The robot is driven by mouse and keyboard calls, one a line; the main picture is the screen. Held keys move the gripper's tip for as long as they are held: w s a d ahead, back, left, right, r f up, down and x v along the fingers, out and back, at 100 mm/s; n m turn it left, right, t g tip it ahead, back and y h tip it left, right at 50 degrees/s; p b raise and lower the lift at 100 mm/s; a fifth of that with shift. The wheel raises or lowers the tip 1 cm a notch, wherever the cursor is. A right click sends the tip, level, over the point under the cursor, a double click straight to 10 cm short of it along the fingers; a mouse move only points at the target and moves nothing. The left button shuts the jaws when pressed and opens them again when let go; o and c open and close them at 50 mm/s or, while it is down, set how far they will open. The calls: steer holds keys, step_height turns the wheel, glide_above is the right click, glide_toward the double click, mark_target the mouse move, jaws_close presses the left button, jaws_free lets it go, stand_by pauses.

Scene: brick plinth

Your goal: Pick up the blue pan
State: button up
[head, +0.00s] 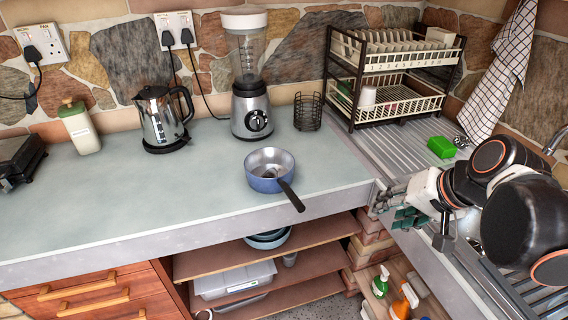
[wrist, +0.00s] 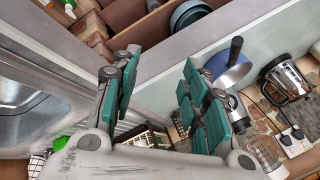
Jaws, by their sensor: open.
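The blue pan (head: 262,184) stands upright on the grey-green counter, near its front edge. Its dark handle points toward the front right, reaching the counter edge. In the wrist view the pan (wrist: 237,72) lies to the right of my gripper, partly hidden behind a finger. My gripper (head: 384,204) is right of the pan in the head view, over the corner by the sink side, apart from the pan. In the wrist view my gripper (wrist: 160,58) has its teal-padded fingers spread, with nothing between them.
A blender (head: 252,105), a steel kettle (head: 160,118) and a wire holder (head: 308,112) stand behind the pan. A dish rack (head: 395,75) and a green sponge (head: 441,147) are on the right. Open shelves (head: 305,270) are below.

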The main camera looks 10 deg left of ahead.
steer(key=w+a+g+y+p, duration=0.2)
steer(key=w+a+y+p, duration=0.15)
steer(key=w+a, duration=0.45)
steer(key=g+y+p, duration=0.2)
steer(key=y, duration=0.3)
glide_toward(279, 182)
steer(key=b+x, duration=0.1)
steer(key=x, duration=0.1)
steer(key=b+x, duration=0.2)
steer(key=x, duration=0.1)
steer(key=w+f+b+x, duration=0.1)
steer(key=x, duration=0.2)
steer(key=shift+d, duration=0.2)
jaws_close()
